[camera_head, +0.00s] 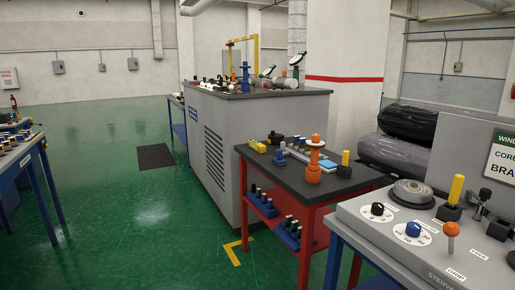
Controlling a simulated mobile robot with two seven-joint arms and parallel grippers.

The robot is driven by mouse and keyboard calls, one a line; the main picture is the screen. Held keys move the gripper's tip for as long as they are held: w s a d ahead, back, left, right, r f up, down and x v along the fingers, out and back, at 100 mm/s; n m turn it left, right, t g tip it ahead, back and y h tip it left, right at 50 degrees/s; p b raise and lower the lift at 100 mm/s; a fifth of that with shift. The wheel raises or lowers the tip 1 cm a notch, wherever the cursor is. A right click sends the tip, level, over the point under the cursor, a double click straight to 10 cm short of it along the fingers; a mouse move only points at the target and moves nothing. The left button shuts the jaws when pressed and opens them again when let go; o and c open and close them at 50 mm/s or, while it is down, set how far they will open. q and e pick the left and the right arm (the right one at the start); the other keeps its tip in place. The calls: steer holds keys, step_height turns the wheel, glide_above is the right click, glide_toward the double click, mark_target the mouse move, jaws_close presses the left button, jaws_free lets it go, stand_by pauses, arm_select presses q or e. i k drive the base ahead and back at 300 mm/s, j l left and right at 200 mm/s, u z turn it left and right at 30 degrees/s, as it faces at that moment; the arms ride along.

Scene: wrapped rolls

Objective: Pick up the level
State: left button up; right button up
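No thing here can be told for sure as the level. A small yellow and dark block (257,146) lies at the back left of the red table's dark top (262,164). A light grey bar (297,153) lies near the middle of that top, beside an orange spindle-shaped piece (314,158). Either could be it, but they are too small to tell. Neither of my grippers is in view.
A grey control panel (365,236) with dials and levers stands at the front right. A tall grey cabinet (205,135) carries several small parts. Wrapped rolls (395,154) lie behind at right. Green floor (120,215) is clear left of the red table, with a dark mat (155,157).

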mark_target(261, 148)
steer(key=i+j+u, duration=0.25)
steer(key=i, duration=0.15)
steer(key=i+u, duration=0.2)
steer(key=i, duration=0.25)
steer(key=i+u, duration=0.25)
steer(key=i, duration=0.9)
steer(key=i+j+z, duration=0.2)
steer(key=i, duration=0.35)
steer(key=i+j+z, duration=0.2)
steer(key=i, duration=0.35)
steer(key=i+j+z, duration=0.15)
steer(key=i+z, duration=0.25)
steer(key=i+j+z, duration=0.35)
steer(key=l, duration=0.1)
